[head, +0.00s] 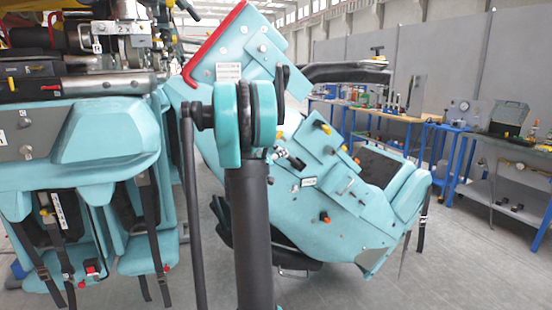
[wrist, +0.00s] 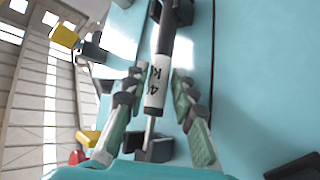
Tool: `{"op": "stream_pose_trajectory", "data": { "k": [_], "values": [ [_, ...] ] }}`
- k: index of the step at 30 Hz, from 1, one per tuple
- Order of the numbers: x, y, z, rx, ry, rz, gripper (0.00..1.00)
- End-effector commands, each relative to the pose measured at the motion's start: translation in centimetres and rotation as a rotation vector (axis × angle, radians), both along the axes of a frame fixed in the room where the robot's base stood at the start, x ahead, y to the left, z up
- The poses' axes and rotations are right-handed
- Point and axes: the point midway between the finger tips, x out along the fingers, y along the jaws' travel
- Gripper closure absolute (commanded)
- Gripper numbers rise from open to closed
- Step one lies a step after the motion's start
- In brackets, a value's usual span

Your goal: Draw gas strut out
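The gas strut (wrist: 161,72) shows in the wrist view as a dark cylinder with a white labelled sleeve and a thin pale rod below it. The rod's lower end meets a dark bracket (wrist: 153,149). The strut lies along a teal panel (wrist: 245,80). My gripper (wrist: 159,77) is open, with one green-padded finger on each side of the strut. Gaps show between the fingers and the sleeve, so it is not gripped. In the head view my arm blocks the middle, and I cannot make out the gripper or strut clearly.
In the head view a teal coaster car (head: 350,215) stands tilted behind my arm. Another teal car with seats (head: 100,150) is close on the left. Blue-legged workbenches (head: 500,150) line the right. Grey floor (head: 450,260) is free at the right. A yellow knob (wrist: 65,37) juts out in the wrist view.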

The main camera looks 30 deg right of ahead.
Motion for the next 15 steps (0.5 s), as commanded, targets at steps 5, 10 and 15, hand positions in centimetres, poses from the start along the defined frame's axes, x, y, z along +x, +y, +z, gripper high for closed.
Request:
{"op": "stream_pose_trajectory", "data": {
  "k": [5, 10, 15],
  "values": [
    [0.03, -0.12, 0.0, 0.0, 0.0, 0.0, 0.74],
    [0.02, -0.1, 0.0, 0.0, 0.0, 0.0, 0.83],
    [0.01, -0.08, 0.0, 0.0, 0.0, 0.0, 1.0]
  ]
}}
